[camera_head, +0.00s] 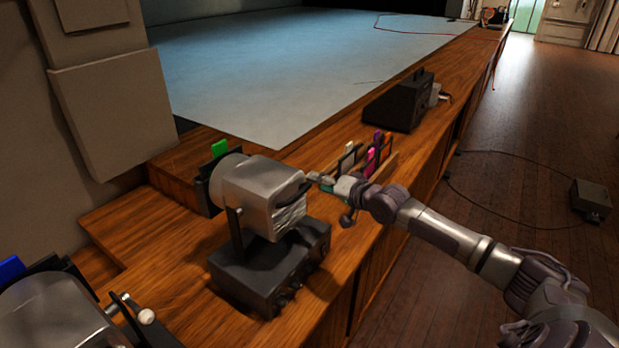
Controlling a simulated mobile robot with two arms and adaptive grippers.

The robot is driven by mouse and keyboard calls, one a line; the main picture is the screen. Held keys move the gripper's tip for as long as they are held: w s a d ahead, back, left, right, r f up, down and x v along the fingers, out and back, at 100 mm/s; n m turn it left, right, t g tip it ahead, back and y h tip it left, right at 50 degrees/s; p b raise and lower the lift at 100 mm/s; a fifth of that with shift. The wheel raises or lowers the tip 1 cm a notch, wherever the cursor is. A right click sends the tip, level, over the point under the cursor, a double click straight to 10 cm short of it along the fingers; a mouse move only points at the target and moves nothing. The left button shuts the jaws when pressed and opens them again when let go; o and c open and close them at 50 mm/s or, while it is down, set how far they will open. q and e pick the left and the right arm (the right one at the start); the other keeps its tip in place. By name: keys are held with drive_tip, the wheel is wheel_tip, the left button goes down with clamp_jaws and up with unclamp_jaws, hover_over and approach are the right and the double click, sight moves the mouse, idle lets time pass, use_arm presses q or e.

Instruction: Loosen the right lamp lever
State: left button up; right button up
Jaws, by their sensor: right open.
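The right lamp (262,188), a grey metal housing on a dark bracket and black base box (270,268), stands on the wooden ledge. My right gripper (316,178) comes in from the right and is open, its fingertips beside the right side of the lamp housing. I cannot tell whether it touches the lamp. A dark curved bar (293,196) shows on that side of the housing. The lever cannot be clearly told apart from the bar and the gripper. My left gripper is not in view.
Coloured cards in a wooden holder (385,163) stand just behind my right gripper. A black box (398,103) sits farther along the ledge. The floor at right holds a cable and a dark box (591,198).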

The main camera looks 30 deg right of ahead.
drive_tip(key=x, duration=0.5)
drive_tip(key=shift+w, duration=0.2)
drive_tip(key=shift+c, duration=0.2)
clamp_jaws()
